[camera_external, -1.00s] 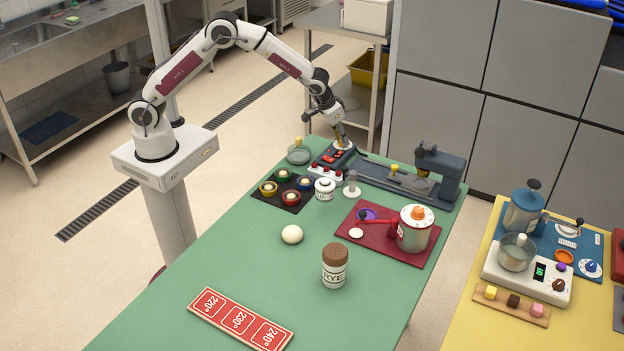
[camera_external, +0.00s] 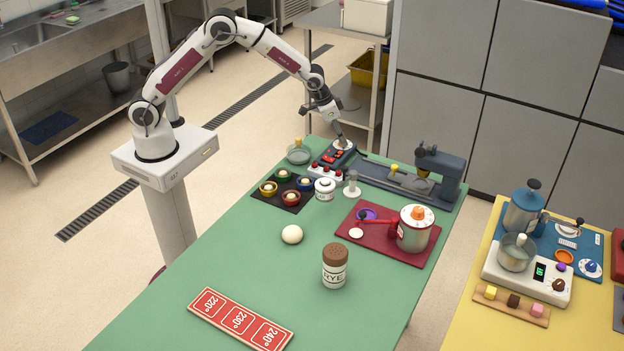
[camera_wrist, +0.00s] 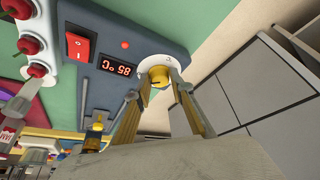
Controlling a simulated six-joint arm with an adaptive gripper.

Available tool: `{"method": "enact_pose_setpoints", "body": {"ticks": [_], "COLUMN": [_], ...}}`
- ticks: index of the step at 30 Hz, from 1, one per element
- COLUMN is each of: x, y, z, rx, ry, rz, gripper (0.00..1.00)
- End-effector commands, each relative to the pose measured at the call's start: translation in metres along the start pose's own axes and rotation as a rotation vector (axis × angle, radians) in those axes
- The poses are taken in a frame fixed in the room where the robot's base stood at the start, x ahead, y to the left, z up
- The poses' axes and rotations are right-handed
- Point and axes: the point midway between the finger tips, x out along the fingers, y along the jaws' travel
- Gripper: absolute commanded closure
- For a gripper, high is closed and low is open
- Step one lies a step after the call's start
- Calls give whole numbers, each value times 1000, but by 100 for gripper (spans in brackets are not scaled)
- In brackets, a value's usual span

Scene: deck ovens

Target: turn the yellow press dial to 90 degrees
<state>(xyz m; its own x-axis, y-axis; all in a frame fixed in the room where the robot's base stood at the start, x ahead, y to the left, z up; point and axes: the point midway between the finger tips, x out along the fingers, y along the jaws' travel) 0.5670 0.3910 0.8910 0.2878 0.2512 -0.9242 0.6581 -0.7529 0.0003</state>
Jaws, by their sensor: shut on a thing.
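The yellow press dial (camera_wrist: 159,75) sits on a white round base at the edge of a dark grey control panel (camera_wrist: 110,30) in the wrist view. My gripper (camera_wrist: 160,82) has its two fingers closed on either side of the dial. In the external view, my gripper (camera_external: 341,145) reaches down to the panel (camera_external: 326,161) at the table's far end; the dial is mostly hidden there by the fingers.
The grey press (camera_external: 440,170) stands to the right.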

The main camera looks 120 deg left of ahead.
Motion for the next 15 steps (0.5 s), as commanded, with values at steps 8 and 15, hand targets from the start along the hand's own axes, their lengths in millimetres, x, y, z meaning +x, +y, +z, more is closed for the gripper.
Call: {"method": "enact_pose_setpoints", "body": {"ticks": [8,15], "x": [1,1], "y": [0,0], "z": [0,1], "rx": [44,46], "ry": [0,0], "rz": [18,19], "gripper": [99,99]}}
